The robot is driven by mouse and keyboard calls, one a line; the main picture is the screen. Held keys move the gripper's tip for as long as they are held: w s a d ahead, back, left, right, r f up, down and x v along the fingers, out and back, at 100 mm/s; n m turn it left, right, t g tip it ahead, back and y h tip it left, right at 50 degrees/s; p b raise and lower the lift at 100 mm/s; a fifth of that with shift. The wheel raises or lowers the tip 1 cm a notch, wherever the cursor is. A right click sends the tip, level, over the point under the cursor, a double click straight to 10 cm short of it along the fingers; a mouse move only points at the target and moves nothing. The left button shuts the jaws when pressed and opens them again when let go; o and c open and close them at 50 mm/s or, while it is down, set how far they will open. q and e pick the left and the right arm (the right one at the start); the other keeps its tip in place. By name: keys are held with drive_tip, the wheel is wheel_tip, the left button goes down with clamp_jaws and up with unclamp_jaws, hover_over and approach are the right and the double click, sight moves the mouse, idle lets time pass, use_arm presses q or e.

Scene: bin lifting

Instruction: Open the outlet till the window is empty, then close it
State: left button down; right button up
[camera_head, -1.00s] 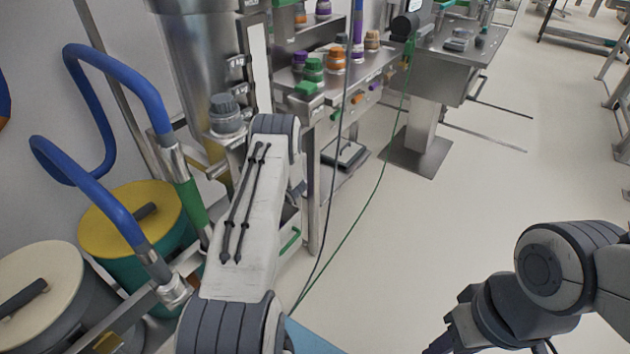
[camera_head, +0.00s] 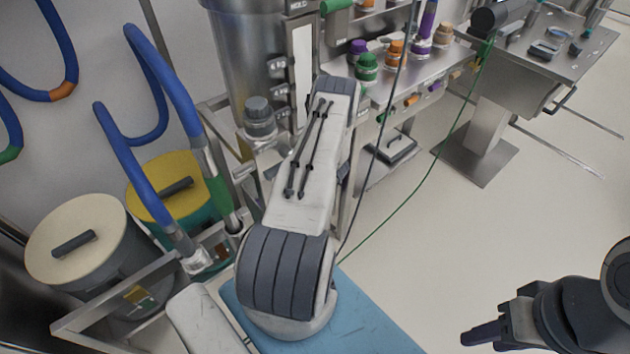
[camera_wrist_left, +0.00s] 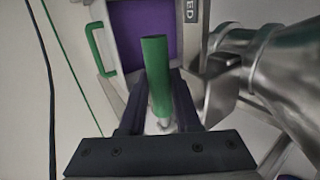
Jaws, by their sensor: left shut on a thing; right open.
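In the left wrist view, my left gripper (camera_wrist_left: 160,112) is shut on an upright green handle (camera_wrist_left: 156,70). Silver metal shows at the handle's lower end. A steel cone-shaped outlet part (camera_wrist_left: 290,65) lies just right of it. In the head view, the steel vessel (camera_head: 245,60) stands at upper left with a pale upright strip (camera_head: 302,70) on its side; I cannot tell whether this is the window or how full it is. My left gripper is hidden there behind my left arm. My right gripper (camera_head: 485,335) is open and empty at lower right, over the floor.
A purple-faced box (camera_wrist_left: 178,35) with a green side handle (camera_wrist_left: 98,50) sits behind the held handle. Lidded drums (camera_head: 85,240) and blue hoses stand at left. A bench with coloured jars (camera_head: 367,68) is behind my left arm. Cables hang beside it.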

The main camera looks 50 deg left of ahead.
use_arm(q)
drive_tip(key=shift+s+a+r, duration=0.1)
drive_tip(key=shift+a, duration=0.1)
drive_tip(key=c, duration=0.6)
unclamp_jaws()
drive_tip(key=shift+w+d, duration=0.15)
drive_tip(key=shift+w, duration=0.1)
